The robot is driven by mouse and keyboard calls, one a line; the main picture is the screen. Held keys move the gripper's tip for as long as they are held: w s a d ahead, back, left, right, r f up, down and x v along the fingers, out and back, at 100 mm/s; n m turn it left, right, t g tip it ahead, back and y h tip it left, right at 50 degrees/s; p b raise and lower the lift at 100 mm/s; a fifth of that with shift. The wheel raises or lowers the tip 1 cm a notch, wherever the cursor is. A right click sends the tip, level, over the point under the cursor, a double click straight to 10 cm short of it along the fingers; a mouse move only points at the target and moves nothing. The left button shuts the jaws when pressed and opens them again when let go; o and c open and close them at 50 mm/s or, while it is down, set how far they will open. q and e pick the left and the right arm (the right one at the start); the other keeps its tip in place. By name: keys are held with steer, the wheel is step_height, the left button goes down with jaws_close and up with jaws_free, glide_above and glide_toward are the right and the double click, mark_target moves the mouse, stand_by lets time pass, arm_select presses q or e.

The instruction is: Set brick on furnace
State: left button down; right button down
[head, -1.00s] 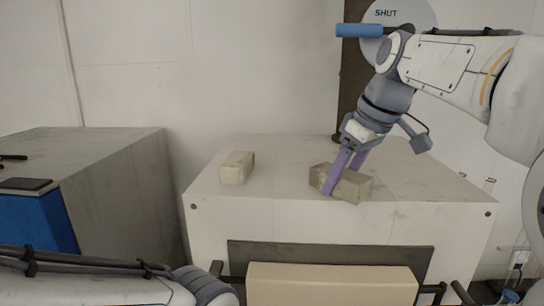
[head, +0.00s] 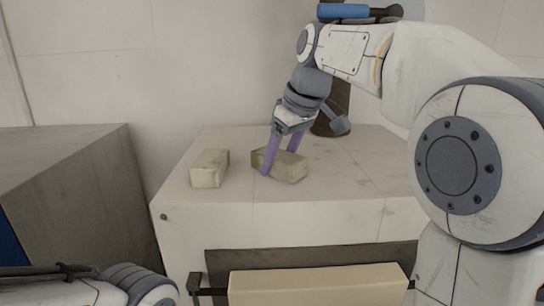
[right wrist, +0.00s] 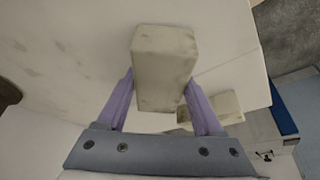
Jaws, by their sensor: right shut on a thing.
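A pale grey-brown brick (head: 284,168) is between the purple fingers of my right gripper (head: 280,162), which is shut on it. The brick is at or just above the top of the white furnace (head: 350,175); I cannot tell whether it touches. In the right wrist view the held brick (right wrist: 165,65) fills the space between the fingers. A second, paler brick (head: 209,168) lies on the furnace top to the left, apart from the held one. It also shows in the right wrist view (right wrist: 226,104), partly behind a finger. My left gripper is out of view.
A cream block (head: 320,287) spans the furnace front below. A grey cabinet (head: 75,195) stands at left, with a gap before the furnace. The right of the furnace top is clear.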

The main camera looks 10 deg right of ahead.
steer(key=shift+w+a+f, duration=0.2)
steer(key=shift+w+a, duration=0.1)
steer(key=shift+a, duration=0.25)
steer(key=shift+c, duration=0.7)
jaws_free()
steer(key=shift+o, duration=0.5)
steer(key=shift+s+d, duration=0.15)
steer(key=shift+s+r+b, duration=0.1)
steer(key=shift+r+b, duration=0.25)
steer(key=shift+b, duration=0.05)
steer(key=s+d+b, duration=0.2)
steer(key=s, duration=0.1)
steer(key=s+d+b, duration=0.2)
steer(key=s, duration=0.1)
steer(key=s+d+b, duration=0.2)
steer(key=s, duration=0.1)
steer(key=shift+d+r+b, duration=0.15)
steer(key=shift+r+b, duration=0.05)
steer(key=shift+b, duration=0.1)
steer(key=shift+s+d+r, duration=0.15)
steer(key=shift+s+d, duration=0.15)
steer(key=shift+s, duration=0.3)
